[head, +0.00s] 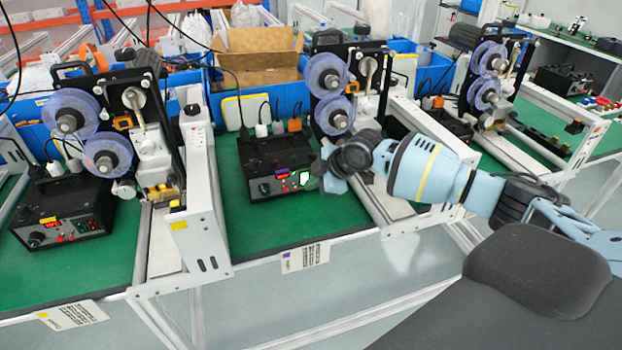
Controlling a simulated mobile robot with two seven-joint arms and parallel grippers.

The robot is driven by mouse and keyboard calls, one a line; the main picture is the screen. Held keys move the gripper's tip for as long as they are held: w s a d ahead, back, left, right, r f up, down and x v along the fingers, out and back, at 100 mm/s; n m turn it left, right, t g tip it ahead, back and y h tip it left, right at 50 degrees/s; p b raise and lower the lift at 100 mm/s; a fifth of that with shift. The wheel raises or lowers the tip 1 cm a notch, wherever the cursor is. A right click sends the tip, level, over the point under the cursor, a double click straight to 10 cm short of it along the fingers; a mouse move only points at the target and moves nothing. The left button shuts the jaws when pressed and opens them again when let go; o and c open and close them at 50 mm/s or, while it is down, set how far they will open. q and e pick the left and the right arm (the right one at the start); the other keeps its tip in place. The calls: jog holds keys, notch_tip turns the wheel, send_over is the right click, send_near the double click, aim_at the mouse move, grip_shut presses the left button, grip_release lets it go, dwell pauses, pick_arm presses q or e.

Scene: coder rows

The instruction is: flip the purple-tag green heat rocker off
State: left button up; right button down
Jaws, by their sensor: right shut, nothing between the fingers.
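The purple-marked tag (305,257) hangs on the front edge of the middle bench. Behind it stands a black control box (262,158) with a dial and small red parts on its front. A bright green-white lit rocker (303,178) shows at the right of that front. My right gripper (322,174) is shut and empty, close beside the lit rocker on its right. I cannot tell whether the fingers touch the box or which way the rocker is tilted. My left gripper is not in view.
A yellow-tagged (72,316) bench on the left holds a similar black box (65,215). Reel machines (330,90) stand behind the boxes. A white rail (205,200) separates the left and middle benches. Bare green mat (270,225) lies in front of the middle box.

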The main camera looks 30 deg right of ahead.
jog(key=shift+w+d, duration=0.2)
jog(key=shift+w, duration=0.5)
jog(key=shift+w+d+r+g, duration=0.1)
jog(key=shift+w+g, duration=0.25)
jog(key=shift+g, duration=0.05)
jog(key=shift+r, duration=0.9)
